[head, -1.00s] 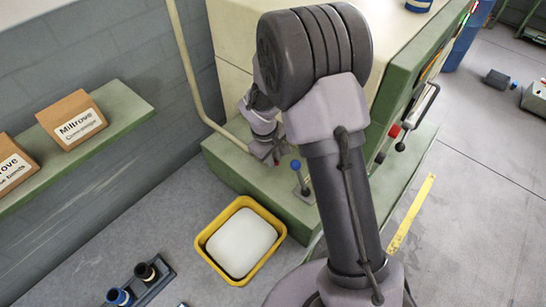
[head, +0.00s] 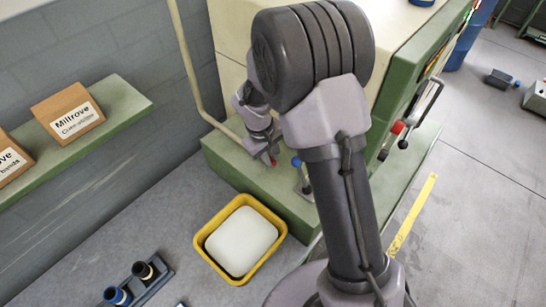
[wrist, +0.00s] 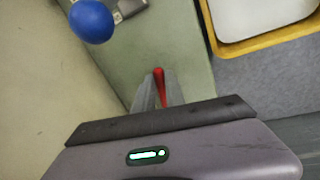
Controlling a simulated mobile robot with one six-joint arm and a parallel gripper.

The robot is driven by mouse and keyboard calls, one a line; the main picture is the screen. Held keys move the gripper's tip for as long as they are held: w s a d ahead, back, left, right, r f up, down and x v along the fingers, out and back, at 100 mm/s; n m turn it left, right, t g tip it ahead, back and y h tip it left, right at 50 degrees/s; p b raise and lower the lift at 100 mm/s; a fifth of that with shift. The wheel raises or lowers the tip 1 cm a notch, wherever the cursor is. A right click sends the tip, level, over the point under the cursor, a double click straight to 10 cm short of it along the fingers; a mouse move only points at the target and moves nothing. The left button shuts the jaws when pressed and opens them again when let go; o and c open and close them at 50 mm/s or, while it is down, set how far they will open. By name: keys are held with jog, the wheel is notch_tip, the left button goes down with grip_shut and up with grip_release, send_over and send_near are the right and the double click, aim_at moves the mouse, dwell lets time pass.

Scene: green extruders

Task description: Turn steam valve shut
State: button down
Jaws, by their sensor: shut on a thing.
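A slim red handle (wrist: 160,88) sits between the fingers of my gripper (wrist: 157,100) in the wrist view. The gripper is shut on it. I take it for the steam valve's handle, but what it joins is hidden. In the head view the red tip (head: 273,162) shows just below my gripper (head: 268,152), close to the green base of the machine. A lever with a blue ball knob (wrist: 92,20) stands beside it, apart from the fingers. That blue knob (head: 296,161) is just right of my gripper in the head view.
A yellow bin (head: 205,254) with a white lump stands on the floor in front of the green machine base (head: 235,177). A cream pipe (head: 190,75) runs down the wall side. A green shelf (head: 125,108) with boxes is at left.

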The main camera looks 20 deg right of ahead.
jog(key=a+m+b, duration=0.1)
jog(key=m, duration=0.1)
jog(key=a+m+b, duration=0.1)
jog(key=m, duration=0.1)
jog(key=shift+s+a+f+g, duration=0.1)
jog(key=shift+s+a+g, duration=0.05)
jog(key=shift+a+g, duration=0.25)
jog(key=a+m, duration=0.1)
jog(key=m+b, duration=0.1)
jog(key=m, duration=0.1)
jog(key=a+m, duration=0.1)
jog(key=m, duration=0.1)
jog(key=shift+w+a+g, duration=0.3)
jog(key=shift+w+g, duration=0.05)
jog(key=shift+g, duration=0.05)
jog(key=a+m, duration=0.1)
jog(key=w+m, duration=0.1)
jog(key=m, duration=0.1)
jog(key=shift+w+a+g+b, duration=0.1)
jog(key=shift+a+g+b, duration=0.2)
jog(key=shift+a, duration=0.05)
jog(key=shift+w+a+m+y, duration=0.2)
jog(key=shift+w+a+m, duration=0.15)
jog(key=shift+m, duration=0.6)
jog(key=shift+w+a+m+y, duration=0.25)
jog(key=shift+w+m, duration=0.15)
jog(key=shift+m, duration=0.55)
jog(key=shift+r, duration=0.2)
jog(key=c, duration=1.4)
grip_release()
